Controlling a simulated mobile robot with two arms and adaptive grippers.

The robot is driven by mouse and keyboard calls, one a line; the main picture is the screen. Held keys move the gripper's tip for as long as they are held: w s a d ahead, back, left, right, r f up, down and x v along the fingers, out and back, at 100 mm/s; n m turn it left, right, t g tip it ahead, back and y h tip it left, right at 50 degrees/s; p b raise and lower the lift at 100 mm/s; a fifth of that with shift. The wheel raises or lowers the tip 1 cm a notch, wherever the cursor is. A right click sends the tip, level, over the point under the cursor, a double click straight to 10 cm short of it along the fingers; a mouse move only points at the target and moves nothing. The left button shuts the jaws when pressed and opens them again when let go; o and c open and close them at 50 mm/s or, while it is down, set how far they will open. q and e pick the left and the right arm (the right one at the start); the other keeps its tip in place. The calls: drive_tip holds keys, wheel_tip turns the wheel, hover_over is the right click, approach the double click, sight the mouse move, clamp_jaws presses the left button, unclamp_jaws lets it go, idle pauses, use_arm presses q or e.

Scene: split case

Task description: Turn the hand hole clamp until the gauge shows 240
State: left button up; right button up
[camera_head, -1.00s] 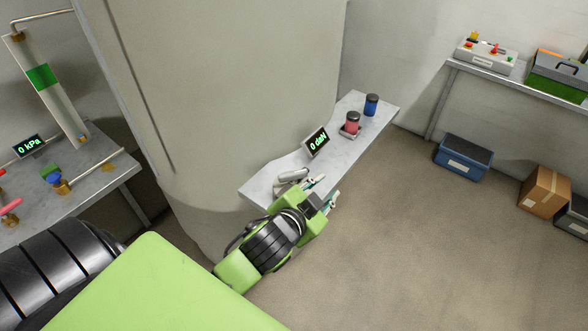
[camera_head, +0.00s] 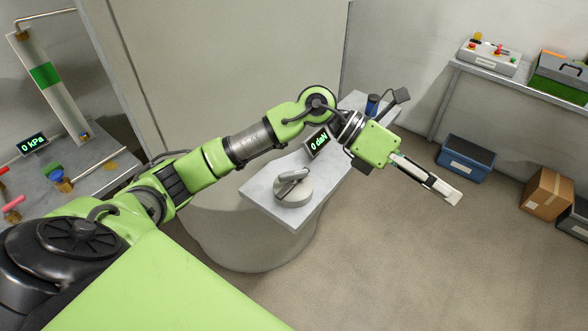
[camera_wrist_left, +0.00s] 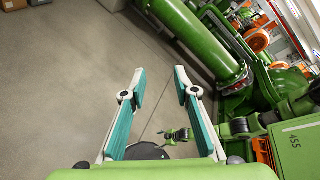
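The hand hole clamp (camera_head: 291,194) is a round grey body with a bar handle on top. It sits on the near end of the grey shelf (camera_head: 262,190), with nothing touching it. The gauge (camera_head: 317,143) behind it on the shelf reads 0 daN. My left arm reaches across above the shelf. My left gripper (camera_head: 452,196) is right of the clamp and well away from it, past the shelf edge over the floor. In the left wrist view its two fingers (camera_wrist_left: 159,75) are apart with nothing between them. My right gripper does not show clearly.
A blue jar (camera_head: 372,105) on the shelf is partly hidden by my arm. At left, a table holds a gauge (camera_head: 33,145) reading 0 kPa. A blue bin (camera_head: 464,160) and a cardboard box (camera_head: 546,193) stand on the floor at right. The floor below my gripper is clear.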

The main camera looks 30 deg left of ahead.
use_arm(q)
drive_tip(key=w+a+f+m+y, duration=0.1)
drive_tip(key=a+f+y, duration=0.2)
drive_tip(key=a, duration=0.2)
drive_tip(key=w+a+f+y, duration=0.1)
drive_tip(key=a+f+y, duration=0.15)
drive_tip(key=a, duration=0.25)
drive_tip(key=n+g+y, duration=0.1)
drive_tip(key=n+y, duration=0.1)
drive_tip(key=y, duration=0.7)
approach(293, 172)
drive_tip(key=shift+m+h, duration=0.25)
drive_tip(key=shift+m, duration=0.05)
wheel_tip(293, 172, down, 9)
drive_tip(key=p, duration=0.3)
drive_tip(key=shift+w+a, duration=0.1)
drive_tip(key=shift+a, duration=0.05)
clamp_jaws()
